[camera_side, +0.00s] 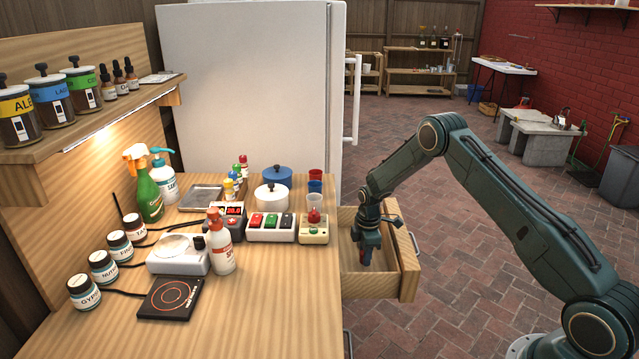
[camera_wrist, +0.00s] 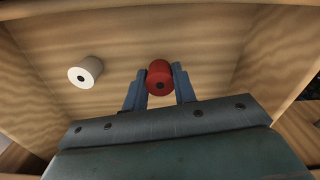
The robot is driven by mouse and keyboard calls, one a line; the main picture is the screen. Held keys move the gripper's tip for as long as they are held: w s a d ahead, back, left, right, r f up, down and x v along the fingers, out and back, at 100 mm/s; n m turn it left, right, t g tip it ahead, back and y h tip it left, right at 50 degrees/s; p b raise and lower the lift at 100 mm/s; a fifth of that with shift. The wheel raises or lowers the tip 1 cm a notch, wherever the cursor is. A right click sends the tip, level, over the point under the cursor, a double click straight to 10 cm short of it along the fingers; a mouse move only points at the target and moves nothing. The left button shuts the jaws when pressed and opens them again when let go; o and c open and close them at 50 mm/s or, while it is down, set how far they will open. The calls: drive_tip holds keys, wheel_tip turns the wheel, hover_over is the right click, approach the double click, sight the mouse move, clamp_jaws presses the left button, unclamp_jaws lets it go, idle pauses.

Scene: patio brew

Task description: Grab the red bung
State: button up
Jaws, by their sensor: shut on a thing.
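I cannot tell whether the bung touches the drawer floor.
A white bung (camera_wrist: 85,72) with a dark hole lies in the drawer to the left of the red one. The drawer walls stand close around my gripper. The wooden bench (camera_side: 262,310) beside the drawer holds bottles, jars, a hot plate (camera_side: 171,297) and pots.

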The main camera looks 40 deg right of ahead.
wheel_tip(320, 180, up, 18)
drive_tip(key=shift+r, duration=0.2)
idle(0.8)
